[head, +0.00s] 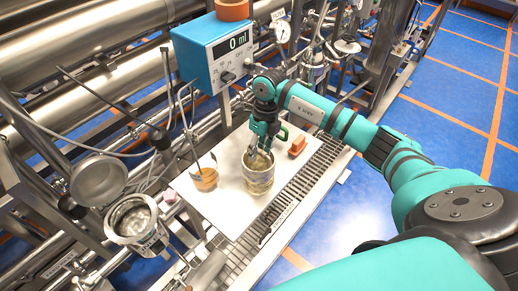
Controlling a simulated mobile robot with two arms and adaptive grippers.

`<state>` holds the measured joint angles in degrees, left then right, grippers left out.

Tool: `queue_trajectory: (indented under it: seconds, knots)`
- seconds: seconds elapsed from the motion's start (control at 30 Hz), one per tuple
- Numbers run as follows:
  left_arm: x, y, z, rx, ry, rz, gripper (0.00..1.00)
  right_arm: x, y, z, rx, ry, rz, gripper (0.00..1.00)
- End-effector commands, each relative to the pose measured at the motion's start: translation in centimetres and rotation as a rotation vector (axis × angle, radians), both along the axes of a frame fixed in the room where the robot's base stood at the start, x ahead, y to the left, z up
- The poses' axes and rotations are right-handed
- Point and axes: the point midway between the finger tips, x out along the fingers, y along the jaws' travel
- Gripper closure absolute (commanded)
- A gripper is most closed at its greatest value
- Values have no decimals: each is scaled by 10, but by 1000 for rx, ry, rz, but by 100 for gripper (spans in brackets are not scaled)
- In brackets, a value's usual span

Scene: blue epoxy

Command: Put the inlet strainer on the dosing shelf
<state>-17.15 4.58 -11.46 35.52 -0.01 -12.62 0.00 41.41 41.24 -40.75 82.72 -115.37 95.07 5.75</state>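My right gripper (263,142) points down at the mouth of a round, grey-tan container (258,184). Its fingertips are at or just inside the rim, and I cannot tell whether they are open or shut, or on what. The container stands upright on a white shelf board (222,205), apparently the dosing shelf, below a blue dosing unit (202,55) reading 0 ml. No separate inlet strainer stands out clearly; something pale shows at the fingertips, too small to identify. My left gripper is not in view.
A steel pot-like housing (135,218) with a round lid (98,180) is at left. Pipes crowd behind; blue floor (450,110) is clear at right.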

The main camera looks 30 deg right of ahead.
Motion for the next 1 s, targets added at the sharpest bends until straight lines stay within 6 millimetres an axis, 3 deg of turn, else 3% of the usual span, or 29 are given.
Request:
queue_trajectory:
  seconds: [0.37,0.8,1.0]
  knots:
    - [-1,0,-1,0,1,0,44,2,-2,12,0,-2,1,63]
    - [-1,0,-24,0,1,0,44,7,-17,98,-1,-5,0,63]
    - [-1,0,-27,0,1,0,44,7,-20,118,0,-1,0,63]
